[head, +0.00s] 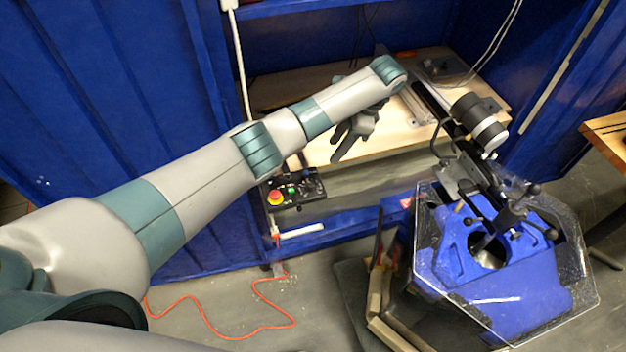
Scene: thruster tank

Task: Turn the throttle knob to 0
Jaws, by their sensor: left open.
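A black control box (300,192) hangs at the front edge of the wooden bench, below and left of my left gripper. It carries a red mushroom button on a yellow base (275,198) and small green and other coloured controls. The throttle knob is too small to pick out for sure, and its setting cannot be read. My left gripper (337,146) is open and empty, above the bench top, up and to the right of the control box and apart from it. My right gripper is not in view.
The wooden bench (470,82) stands inside a blue enclosure. A black cylindrical device (472,112) and a blue machine with a clear guard (560,290) stand at right. An orange cable (205,312) lies on the grey floor. Space before the control box looks clear.

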